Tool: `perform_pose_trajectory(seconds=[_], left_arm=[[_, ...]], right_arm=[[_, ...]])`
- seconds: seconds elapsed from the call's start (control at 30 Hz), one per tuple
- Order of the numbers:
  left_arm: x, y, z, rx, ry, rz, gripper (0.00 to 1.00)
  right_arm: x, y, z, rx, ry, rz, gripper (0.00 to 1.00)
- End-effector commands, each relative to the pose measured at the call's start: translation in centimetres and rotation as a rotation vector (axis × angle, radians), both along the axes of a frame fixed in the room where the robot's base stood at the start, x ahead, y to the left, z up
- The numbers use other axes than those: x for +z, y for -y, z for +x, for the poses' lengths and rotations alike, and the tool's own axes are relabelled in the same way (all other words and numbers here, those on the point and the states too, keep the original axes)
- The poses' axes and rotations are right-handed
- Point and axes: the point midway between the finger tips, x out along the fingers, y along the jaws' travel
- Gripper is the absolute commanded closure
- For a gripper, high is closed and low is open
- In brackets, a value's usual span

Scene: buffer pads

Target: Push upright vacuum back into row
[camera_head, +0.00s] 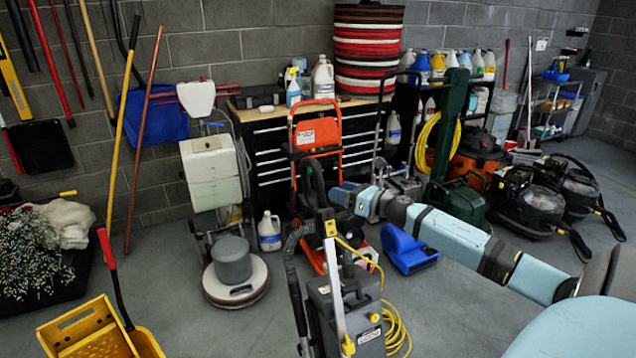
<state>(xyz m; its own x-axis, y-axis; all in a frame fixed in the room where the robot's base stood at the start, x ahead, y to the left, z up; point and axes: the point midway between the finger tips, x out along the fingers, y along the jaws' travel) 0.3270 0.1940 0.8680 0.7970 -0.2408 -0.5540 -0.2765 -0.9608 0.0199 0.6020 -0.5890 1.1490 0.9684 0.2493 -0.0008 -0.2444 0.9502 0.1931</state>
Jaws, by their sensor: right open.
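The upright vacuum (362,304) is a dark grey machine with a black handle, a grey hose and a yellow cord. It stands on the floor at the bottom centre, in front of the row of machines along the wall. My right arm comes in from the right, and its open gripper (334,194) is at the upper part of the vacuum's handle. I cannot tell whether the fingers touch the handle. My left gripper is not in view.
A white floor polisher (235,262) stands to the left, an orange-framed machine (316,133) behind and a blue blower (408,249) to the right. A yellow mop bucket (90,330) is at bottom left. Black vacuums (530,203) stand at right. Floor is clear between bucket and polisher.

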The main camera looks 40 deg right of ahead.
Motion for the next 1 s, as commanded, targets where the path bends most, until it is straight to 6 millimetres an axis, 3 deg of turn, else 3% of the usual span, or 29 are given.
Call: perform_pose_trajectory(seconds=[0.3,0.5,0.93,1.0], left_arm=[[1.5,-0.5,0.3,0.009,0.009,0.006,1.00],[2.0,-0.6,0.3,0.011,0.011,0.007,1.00],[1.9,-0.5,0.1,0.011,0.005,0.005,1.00],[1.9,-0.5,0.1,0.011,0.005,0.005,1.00]], right_arm=[[0.3,-1.2,4.7,0.000,0.002,0.001,0.47],[0.1,-1.7,6.6,-0.001,0.001,0.003,0.47],[-0.1,-1.9,7.2,0.000,0.000,0.002,0.47],[-0.1,-1.9,7.2,0.000,0.000,0.002,0.63]])
